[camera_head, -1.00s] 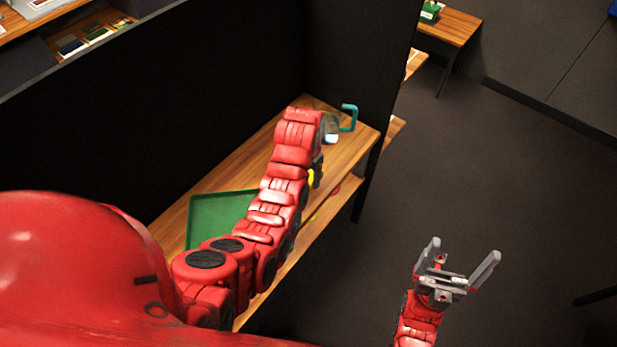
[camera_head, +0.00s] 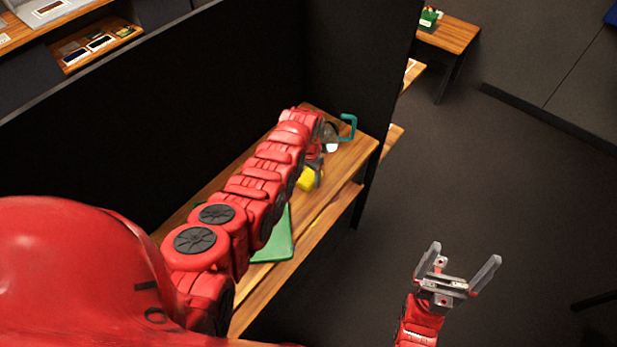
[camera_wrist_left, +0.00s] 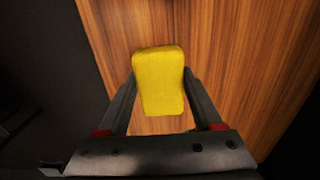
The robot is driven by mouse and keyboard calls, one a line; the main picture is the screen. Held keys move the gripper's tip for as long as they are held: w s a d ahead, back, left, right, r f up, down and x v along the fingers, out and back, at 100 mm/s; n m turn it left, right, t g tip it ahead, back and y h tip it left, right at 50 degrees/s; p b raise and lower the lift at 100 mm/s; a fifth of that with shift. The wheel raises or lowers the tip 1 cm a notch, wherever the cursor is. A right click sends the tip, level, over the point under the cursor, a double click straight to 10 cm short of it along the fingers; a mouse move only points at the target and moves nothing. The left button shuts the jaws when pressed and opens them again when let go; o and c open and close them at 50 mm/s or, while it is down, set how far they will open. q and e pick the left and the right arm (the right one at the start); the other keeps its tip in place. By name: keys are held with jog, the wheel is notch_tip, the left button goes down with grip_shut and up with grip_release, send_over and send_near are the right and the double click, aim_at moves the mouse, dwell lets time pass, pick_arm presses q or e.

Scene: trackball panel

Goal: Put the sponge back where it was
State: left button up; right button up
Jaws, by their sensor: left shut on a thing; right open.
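The yellow sponge (camera_head: 306,180) shows beside my left arm, over the wooden table (camera_head: 340,170). In the left wrist view the sponge (camera_wrist_left: 159,80) stands between the two fingers of my left gripper (camera_wrist_left: 160,92), which is shut on it. Wood grain lies behind it; I cannot tell whether the sponge touches the table. In the head view the left gripper (camera_head: 314,178) is partly hidden by its own arm. My right gripper (camera_head: 460,268) is open and empty, over the dark floor.
A green tray (camera_head: 280,240) lies on the table, partly hidden under my left arm. A teal-handled thing (camera_head: 349,127) and a clear and white item (camera_head: 332,142) stand near the table's far end. Dark partitions (camera_head: 190,110) border the table's back and far end.

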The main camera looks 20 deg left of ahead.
pick_arm(q)
jog(key=shift+f, duration=0.6)
jog(key=shift+f, duration=0.1)
jog(key=o, duration=1.3)
